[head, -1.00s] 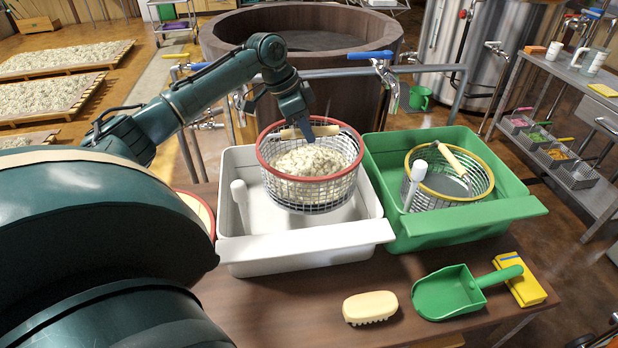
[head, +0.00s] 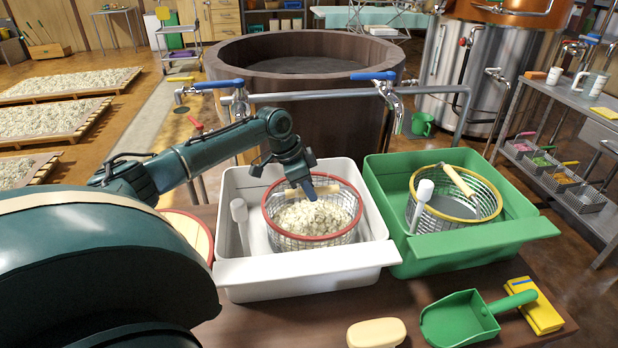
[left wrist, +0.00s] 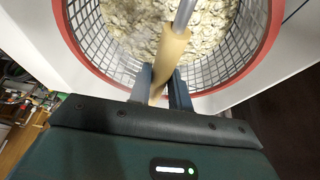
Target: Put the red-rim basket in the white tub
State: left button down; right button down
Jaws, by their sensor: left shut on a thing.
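The red-rim basket (head: 322,238), a wire basket filled with pale grain-like contents, is down inside the white tub (head: 310,268), its rim near the height of the tub's walls. I cannot tell whether its base touches the tub floor. My left gripper (head: 308,192) is shut on the basket's wooden handle (left wrist: 171,58) from above. In the left wrist view the handle runs between the fingers, over the basket (left wrist: 268,45). A white upright standpipe (head: 241,222) stands in the tub, left of the basket. My right gripper is not in view.
A green tub (head: 470,248) to the right holds a yellow-rim basket (head: 484,207). A green scoop (head: 462,318), a yellow block (head: 538,308) and a cream brush (head: 376,333) lie on the table in front. Blue-handled taps (head: 384,88) stand behind the tubs.

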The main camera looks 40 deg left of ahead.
pick_arm(q)
jog(key=shift+w+f, duration=0.15)
jog(key=shift+f, duration=0.5)
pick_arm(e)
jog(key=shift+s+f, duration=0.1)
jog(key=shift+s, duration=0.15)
pick_arm(q)
jog(key=c, duration=1.6)
grip_release()
jog(key=shift+f, duration=0.2)
jog(key=o, duration=0.3)
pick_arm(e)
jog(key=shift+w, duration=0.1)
pick_arm(q)
jog(key=shift+r, duration=0.1)
jog(key=v, duration=0.6)
jog(key=p+v, duration=0.1)
jog(key=v, duration=0.5)
jog(key=shift+s, duration=0.2)
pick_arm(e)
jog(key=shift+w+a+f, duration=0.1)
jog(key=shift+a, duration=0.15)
